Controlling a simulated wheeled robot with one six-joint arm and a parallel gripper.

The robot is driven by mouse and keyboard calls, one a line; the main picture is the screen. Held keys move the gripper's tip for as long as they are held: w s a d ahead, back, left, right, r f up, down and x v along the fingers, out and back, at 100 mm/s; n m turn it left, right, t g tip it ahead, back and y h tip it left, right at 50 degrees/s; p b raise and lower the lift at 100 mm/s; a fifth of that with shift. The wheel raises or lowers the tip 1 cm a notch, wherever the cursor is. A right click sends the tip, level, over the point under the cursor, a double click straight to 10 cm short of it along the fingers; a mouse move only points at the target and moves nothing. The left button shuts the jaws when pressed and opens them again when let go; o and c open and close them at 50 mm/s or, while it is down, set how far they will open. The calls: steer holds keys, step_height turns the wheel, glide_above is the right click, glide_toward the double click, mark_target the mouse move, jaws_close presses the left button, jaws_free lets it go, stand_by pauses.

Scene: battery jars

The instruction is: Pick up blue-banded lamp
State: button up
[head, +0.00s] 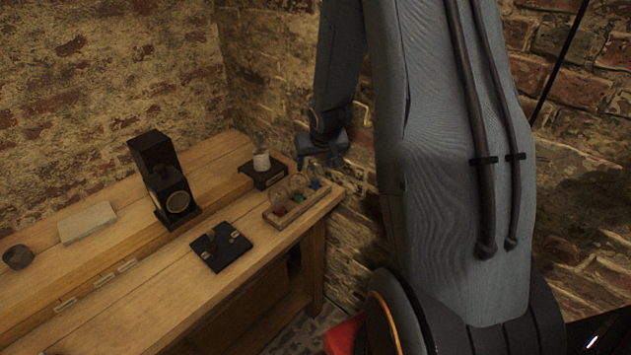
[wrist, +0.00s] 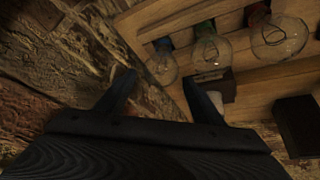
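The blue-banded lamp (head: 312,175) stands at the right end of a wooden rack (head: 285,218), near the table's right end. In the wrist view this clear glass lamp (wrist: 161,69) is the leftmost of three, with a dark blue band at its base. My gripper (head: 322,160) is close above that end of the rack. In the wrist view the two fingers of my gripper (wrist: 160,82) are wide apart with nothing between them. The lamp's bulb appears beyond the gap, apart from both fingers.
A green-banded lamp (wrist: 207,50) and a red-banded lamp (wrist: 275,35) share the rack. Behind it is a black block (head: 265,179) with a small white cup (head: 261,160). A tall black box (head: 158,170) and a black plate (head: 215,252) are farther left. Brick walls stand close behind.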

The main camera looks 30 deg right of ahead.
steer(key=c, duration=1.1)
steer(key=shift+r, duration=0.1)
steer(key=shift+c, duration=0.2)
steer(key=shift+s+r+p, duration=0.15)
steer(key=shift+r+p, duration=0.9)
steer(key=shift+r, duration=0.75)
steer(key=s+a+p, duration=0.4)
steer(key=s+p, duration=0.3)
steer(key=s, duration=1)
steer(key=shift+a, duration=0.15)
